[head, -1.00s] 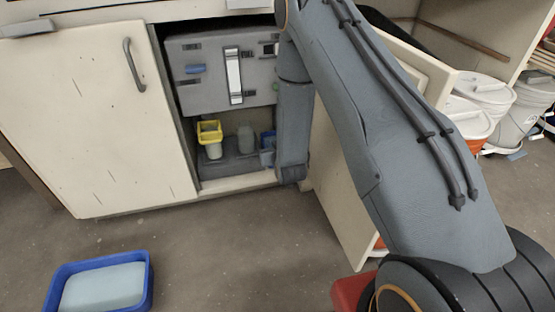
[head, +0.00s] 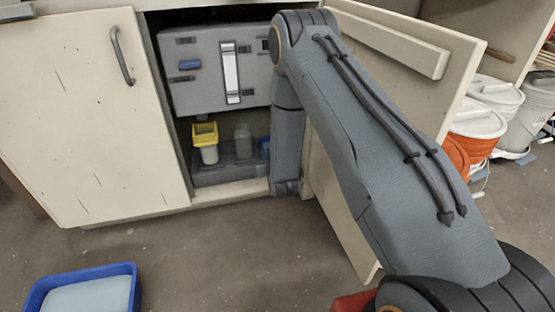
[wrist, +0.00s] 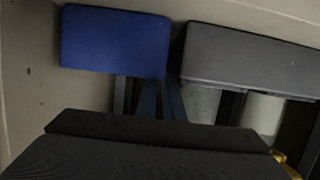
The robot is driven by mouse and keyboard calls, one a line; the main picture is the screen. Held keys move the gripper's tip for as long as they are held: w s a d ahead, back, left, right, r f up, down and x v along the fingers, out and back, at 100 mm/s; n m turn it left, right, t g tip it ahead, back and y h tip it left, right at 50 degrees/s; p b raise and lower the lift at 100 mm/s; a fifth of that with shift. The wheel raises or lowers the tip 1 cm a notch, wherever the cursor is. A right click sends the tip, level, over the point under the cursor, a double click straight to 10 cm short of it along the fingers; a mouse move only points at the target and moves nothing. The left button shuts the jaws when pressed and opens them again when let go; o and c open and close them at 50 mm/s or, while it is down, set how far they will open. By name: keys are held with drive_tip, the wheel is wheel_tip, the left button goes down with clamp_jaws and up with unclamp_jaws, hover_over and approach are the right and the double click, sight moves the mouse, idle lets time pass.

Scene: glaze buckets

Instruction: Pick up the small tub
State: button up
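Inside the open cabinet, a small yellow open-topped tub (head: 205,130) shows with a pale cup (head: 209,154) just below its rim. A clear grey jar (head: 243,142) stands to its right on a low grey base (head: 222,174). A small blue thing (head: 264,146) is partly hidden behind my arm. I cannot tell for certain which is the small tub. In the wrist view a blue block (wrist: 115,40), a grey slab (wrist: 250,58) and a bit of yellow (wrist: 288,168) show. My gripper (wrist: 160,125) shows as a dark shape; its fingers are unclear.
A grey box (head: 205,85) hangs above the base. The left cabinet door (head: 85,130) is closed; the right door (head: 335,200) stands open beside my arm. A blue tray (head: 85,275) lies on the floor at left. Lidded buckets (head: 475,128) stand at right.

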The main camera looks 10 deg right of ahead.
drive_tip(key=shift+b+x, duration=0.5)
drive_tip(key=shift+x, duration=0.65)
clamp_jaws()
drive_tip(key=shift+r, duration=0.1)
